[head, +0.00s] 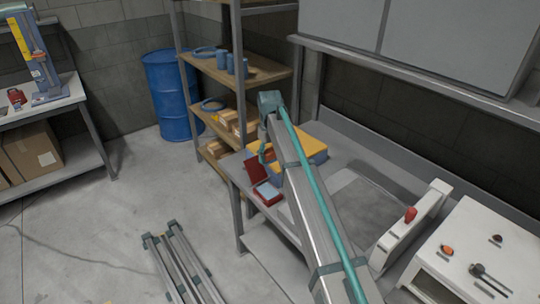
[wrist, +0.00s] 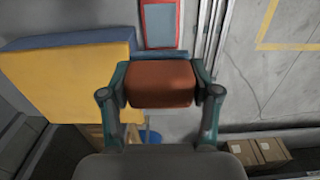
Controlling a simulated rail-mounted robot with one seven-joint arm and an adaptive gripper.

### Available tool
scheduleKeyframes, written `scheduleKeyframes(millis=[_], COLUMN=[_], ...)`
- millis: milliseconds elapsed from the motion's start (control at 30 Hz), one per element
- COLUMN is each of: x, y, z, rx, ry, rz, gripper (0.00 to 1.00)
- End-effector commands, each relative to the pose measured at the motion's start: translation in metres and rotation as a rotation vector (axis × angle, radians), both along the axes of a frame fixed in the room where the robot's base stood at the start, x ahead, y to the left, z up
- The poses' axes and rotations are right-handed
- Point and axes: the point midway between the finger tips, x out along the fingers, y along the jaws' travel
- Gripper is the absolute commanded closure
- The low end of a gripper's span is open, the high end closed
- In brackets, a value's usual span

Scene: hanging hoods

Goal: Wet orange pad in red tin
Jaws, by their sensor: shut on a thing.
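My gripper (wrist: 160,90) is shut on the orange pad (wrist: 160,83), a rust-orange block held between its two fingers in the wrist view. In the head view the pad (head: 268,153) shows small beside the blue-and-yellow box, partly hidden by my arm. The red tin (head: 259,198) stands open at the left end of the grey bench, its lid raised, with a pale blue inside. Whether the pad is wet cannot be told.
The blue-and-yellow box (head: 312,147) stands close beside my gripper; it also fills the left of the wrist view (wrist: 80,85). A wooden shelf rack (head: 250,74) stands behind the bench. A white unit with a red knob (head: 410,215) is at the right.

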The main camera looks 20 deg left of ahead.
Motion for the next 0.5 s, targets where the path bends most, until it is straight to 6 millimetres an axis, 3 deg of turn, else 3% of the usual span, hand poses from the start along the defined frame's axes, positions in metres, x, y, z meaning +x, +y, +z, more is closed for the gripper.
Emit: scheduleKeyframes(millis=[500], x=[0.0], y=[0.0], z=[-0.043], rx=[0.0], ry=[0.0], rz=[0.0], gripper=[0.66])
